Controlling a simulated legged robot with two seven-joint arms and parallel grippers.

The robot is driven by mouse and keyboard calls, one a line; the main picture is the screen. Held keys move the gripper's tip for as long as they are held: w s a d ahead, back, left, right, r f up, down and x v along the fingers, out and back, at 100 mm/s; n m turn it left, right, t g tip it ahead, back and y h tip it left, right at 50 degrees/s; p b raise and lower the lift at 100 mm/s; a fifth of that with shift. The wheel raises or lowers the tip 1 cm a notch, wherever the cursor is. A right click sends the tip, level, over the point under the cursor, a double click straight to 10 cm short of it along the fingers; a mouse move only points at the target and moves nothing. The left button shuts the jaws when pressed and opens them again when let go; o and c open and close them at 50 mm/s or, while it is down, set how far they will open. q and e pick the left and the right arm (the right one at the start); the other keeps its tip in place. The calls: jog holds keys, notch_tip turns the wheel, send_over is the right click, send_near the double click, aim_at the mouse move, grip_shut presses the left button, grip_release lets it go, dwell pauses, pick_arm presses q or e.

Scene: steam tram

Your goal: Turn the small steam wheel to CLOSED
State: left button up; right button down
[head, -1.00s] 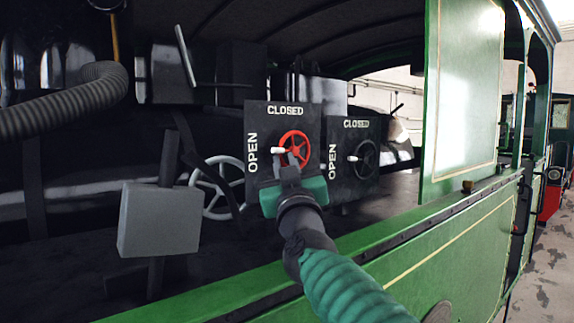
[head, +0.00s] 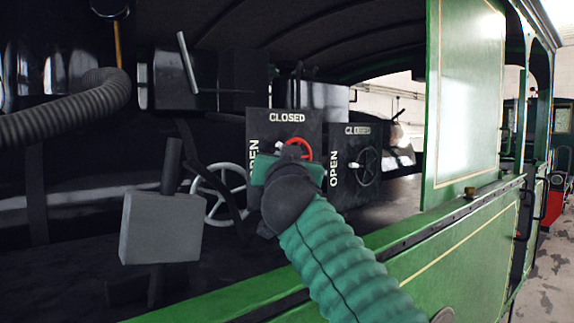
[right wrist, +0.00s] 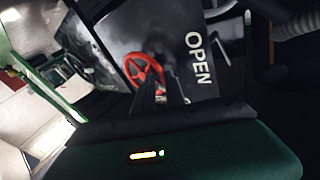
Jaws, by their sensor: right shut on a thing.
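The small red wheel (head: 307,147) is mounted on a dark plate (head: 313,124) marked CLOSED at the top and OPEN at the left. My right gripper (head: 283,150) is in front of its left side and hides much of it. In the right wrist view, the red wheel (right wrist: 146,70) shows just beyond my right gripper's fingers (right wrist: 163,88). They are shut on its handle, which is mostly hidden; the exact contact is not clear. My left gripper is not in view.
A similar black wheel (head: 368,166) on its own CLOSED/OPEN plate (head: 340,140) is close by on the right. A larger pale wheel (head: 212,192) and a grey box (head: 160,228) stand left. The green tram side (head: 420,255) runs along the front, under my arm.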

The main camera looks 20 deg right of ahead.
jog(key=shift+r+m+g, duration=0.3)
jog(key=shift+m, duration=0.2)
jog(key=shift+r, duration=0.1)
jog(key=c, duration=1.7)
grip_release()
jog(key=shift+o, duration=0.9)
jog(key=shift+w, duration=0.3)
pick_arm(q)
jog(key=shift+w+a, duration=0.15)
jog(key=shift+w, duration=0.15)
pick_arm(e)
jog(key=shift+w+a+f, duration=0.1)
jog(key=shift+a+f, duration=0.1)
jog(key=shift+a, duration=0.05)
